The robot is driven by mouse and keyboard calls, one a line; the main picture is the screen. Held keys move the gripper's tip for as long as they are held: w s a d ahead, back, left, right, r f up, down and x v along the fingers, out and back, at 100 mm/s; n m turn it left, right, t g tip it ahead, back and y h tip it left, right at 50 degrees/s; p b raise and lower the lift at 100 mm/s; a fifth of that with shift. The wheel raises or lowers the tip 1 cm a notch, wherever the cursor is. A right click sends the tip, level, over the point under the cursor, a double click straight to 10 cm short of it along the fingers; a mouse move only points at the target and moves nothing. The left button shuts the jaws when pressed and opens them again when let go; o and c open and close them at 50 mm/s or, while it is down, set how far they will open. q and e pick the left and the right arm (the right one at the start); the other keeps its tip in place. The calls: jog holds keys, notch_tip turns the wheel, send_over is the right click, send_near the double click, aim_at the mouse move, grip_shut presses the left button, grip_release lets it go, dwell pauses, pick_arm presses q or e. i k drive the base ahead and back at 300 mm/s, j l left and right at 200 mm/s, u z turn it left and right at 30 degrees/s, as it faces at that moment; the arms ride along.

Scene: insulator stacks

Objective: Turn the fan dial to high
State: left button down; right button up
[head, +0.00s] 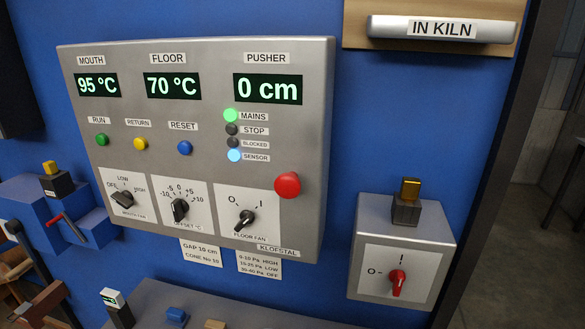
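The mouth fan dial (123,199) is a dark knob on a white plate at the lower left of the grey control panel (210,75). Its plate is marked OFF at left, LOW at top and HIGH at right. The knob is small and dark, and I cannot tell for sure which mark it points at. A second fan dial, the floor fan knob (245,220), has only O and I marks. Neither of my grippers shows in the head view, and nothing touches the dials.
Between the fan dials sits the offset dial (180,209). A red mushroom button (287,185) sticks out at right. A grey box (402,250) with a red switch is further right. Blocks (118,308) stand below, and a red-handled lever (70,228) is at left.

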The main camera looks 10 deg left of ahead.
aim_at(126, 199)
jog(key=l+u, duration=0.1)
jog(key=u, duration=0.35)
jog(key=k+u, duration=0.15)
jog(key=u, duration=0.3)
jog(key=k+u, duration=0.1)
jog(key=u, duration=0.35)
